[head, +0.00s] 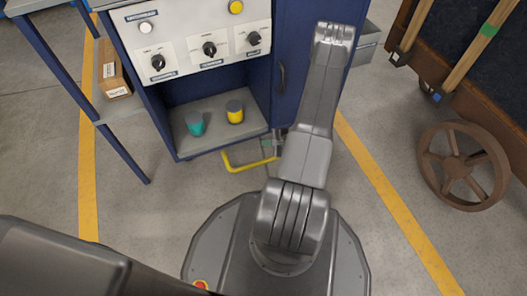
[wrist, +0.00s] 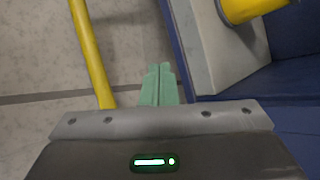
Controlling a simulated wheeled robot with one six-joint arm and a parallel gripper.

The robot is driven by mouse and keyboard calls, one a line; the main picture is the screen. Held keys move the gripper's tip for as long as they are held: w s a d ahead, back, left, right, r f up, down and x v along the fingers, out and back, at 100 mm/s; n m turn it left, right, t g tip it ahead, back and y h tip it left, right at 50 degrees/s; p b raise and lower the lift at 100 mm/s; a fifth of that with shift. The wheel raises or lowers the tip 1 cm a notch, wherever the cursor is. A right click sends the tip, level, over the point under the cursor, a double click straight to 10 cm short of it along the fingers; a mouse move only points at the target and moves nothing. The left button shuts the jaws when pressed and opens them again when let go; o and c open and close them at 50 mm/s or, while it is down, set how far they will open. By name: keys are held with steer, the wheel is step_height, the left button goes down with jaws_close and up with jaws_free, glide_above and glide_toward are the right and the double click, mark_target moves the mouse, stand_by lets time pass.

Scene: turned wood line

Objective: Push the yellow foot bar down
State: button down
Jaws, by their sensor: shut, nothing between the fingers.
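The yellow foot bar (head: 250,164) sticks out low at the front of the blue cabinet, close over the floor. In the wrist view the bar (wrist: 90,50) runs down the left side, and its near end is hidden behind my gripper's body. My gripper (head: 267,143) is partly hidden by my arm in the head view, beside the right end of the bar. In the wrist view its green fingers (wrist: 158,85) are shut and empty. They show to the right of the bar, with a gap in the picture. I cannot tell their height relative to it.
The cabinet's lower shelf (head: 185,150) holds a teal cup (head: 195,124) and a yellow cup (head: 235,112). The shelf edge (wrist: 200,60) is close right of the fingers. A control panel (head: 185,45) is above. A cart wheel (head: 463,165) stands at right. Floor left of the bar is clear.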

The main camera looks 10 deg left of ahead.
steer(key=shift+w+a+f, duration=0.15)
steer(key=shift+f, duration=1.15)
steer(key=shift+f, duration=0.1)
stand_by(1.0)
steer(key=shift+f, duration=0.3)
steer(key=shift+w+a+f, duration=0.1)
steer(key=shift+w+f, duration=0.05)
steer(key=shift+f, duration=0.7)
steer(key=shift+w+a+f, duration=0.1)
steer(key=shift+f, duration=0.75)
stand_by(1.5)
steer(key=shift+r, duration=0.15)
stand_by(0.4)
steer(key=shift+s+d+r+p, duration=0.15)
steer(key=shift+r+p, duration=0.25)
steer(key=shift+r, duration=0.6)
steer(key=shift+s+d+r+p, duration=0.1)
steer(key=shift+r+p, duration=0.25)
steer(key=shift+r, duration=0.65)
steer(key=shift+s+d+r+p, duration=0.15)
steer(key=shift+r+p, duration=0.45)
steer(key=shift+r, duration=0.65)
steer(key=shift+s+r+p, duration=0.15)
steer(key=shift+r+p, duration=0.4)
steer(key=shift+r, duration=0.65)
